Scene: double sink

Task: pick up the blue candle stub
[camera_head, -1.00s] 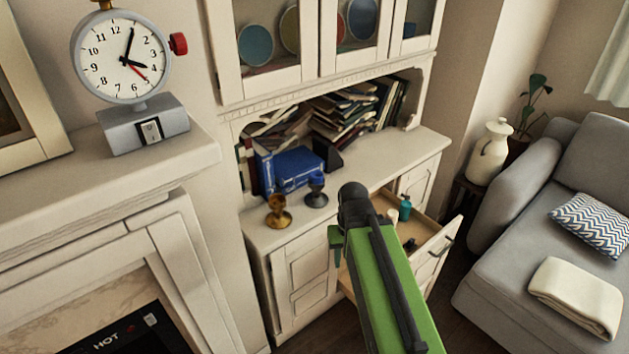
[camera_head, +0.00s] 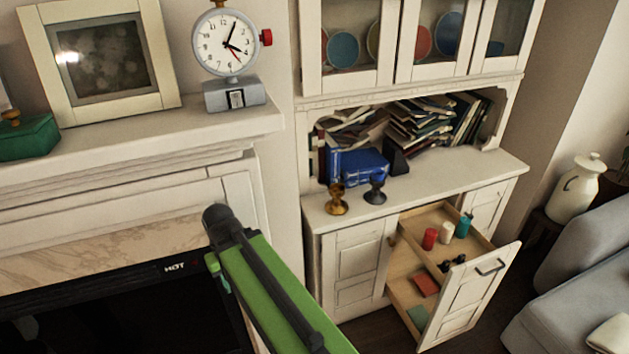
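The blue candle stub (camera_head: 463,225) is a small teal-blue cylinder standing upright in the open drawer (camera_head: 412,240) of the white cabinet, toward its back right. A white stub (camera_head: 446,233) and a red stub (camera_head: 429,239) stand to its left in the same drawer. My green and black arm reaches up from the bottom of the view. Its far end is in front of the fireplace, well left of the drawer and apart from the candle. The arm's end does not show clearly whether my gripper is open or shut.
The drawer front (camera_head: 468,293) juts out over the floor. Small dark items and a red block (camera_head: 426,283) lie inside. Two candle holders (camera_head: 336,200) (camera_head: 375,189) stand on the cabinet top. A grey sofa (camera_head: 584,270) is at the right. The mantel (camera_head: 150,130) is at the left.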

